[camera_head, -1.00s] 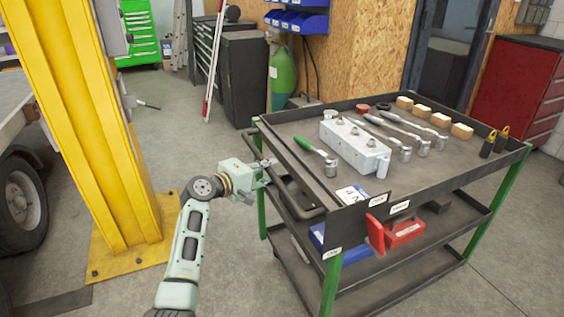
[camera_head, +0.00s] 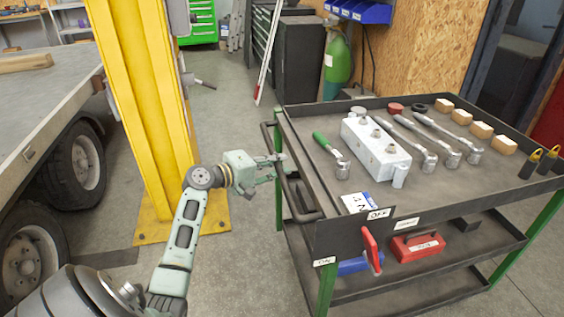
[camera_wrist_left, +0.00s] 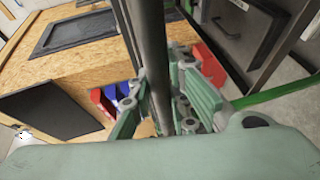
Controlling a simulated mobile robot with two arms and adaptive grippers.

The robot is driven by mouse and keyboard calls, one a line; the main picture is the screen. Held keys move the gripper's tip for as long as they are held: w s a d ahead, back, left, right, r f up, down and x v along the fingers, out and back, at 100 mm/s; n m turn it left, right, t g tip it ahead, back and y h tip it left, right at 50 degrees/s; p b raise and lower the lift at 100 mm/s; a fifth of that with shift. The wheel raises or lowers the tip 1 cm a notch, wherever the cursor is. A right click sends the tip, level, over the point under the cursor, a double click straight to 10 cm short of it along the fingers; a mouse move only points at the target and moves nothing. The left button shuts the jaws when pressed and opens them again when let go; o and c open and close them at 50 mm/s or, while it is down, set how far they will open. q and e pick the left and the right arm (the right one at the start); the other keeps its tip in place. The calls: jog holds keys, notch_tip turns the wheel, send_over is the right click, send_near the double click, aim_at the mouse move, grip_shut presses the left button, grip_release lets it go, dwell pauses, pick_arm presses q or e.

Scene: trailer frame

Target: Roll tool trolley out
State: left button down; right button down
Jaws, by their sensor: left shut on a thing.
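The tool trolley has a dark tray top (camera_head: 308,165), lower shelves and green legs, and stands at the right in the head view. A dark bar handle (camera_head: 290,185) runs along its left end. My left gripper (camera_head: 277,166) is at this handle, shut on it near its far part. In the left wrist view the dark handle bar (camera_wrist_left: 153,60) passes between the green fingers of my left gripper (camera_wrist_left: 160,110). A red lever (camera_head: 371,248) stands at the trolley's near corner beside ON and OFF labels. My right gripper is not in view.
On the tray lie a grey block (camera_head: 375,150), ratchets, wooden blocks and a green-handled tool (camera_head: 330,150). A yellow post (camera_head: 150,110) and a trailer with wheels (camera_head: 75,165) stand at the left. A green cylinder (camera_head: 337,65) is behind. Floor between post and trolley is clear.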

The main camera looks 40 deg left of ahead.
pick_arm(q)
jog(key=shift+a, duration=0.1)
jog(key=c, duration=1.7)
grip_release()
jog(key=shift+o, duration=0.2)
jog(key=shift+s, duration=0.15)
jog(key=v, duration=1.1)
jog(key=shift+s, duration=0.35)
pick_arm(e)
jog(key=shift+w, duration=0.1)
pick_arm(q)
jog(key=shift+a+r, duration=0.1)
jog(key=shift+r, duration=0.05)
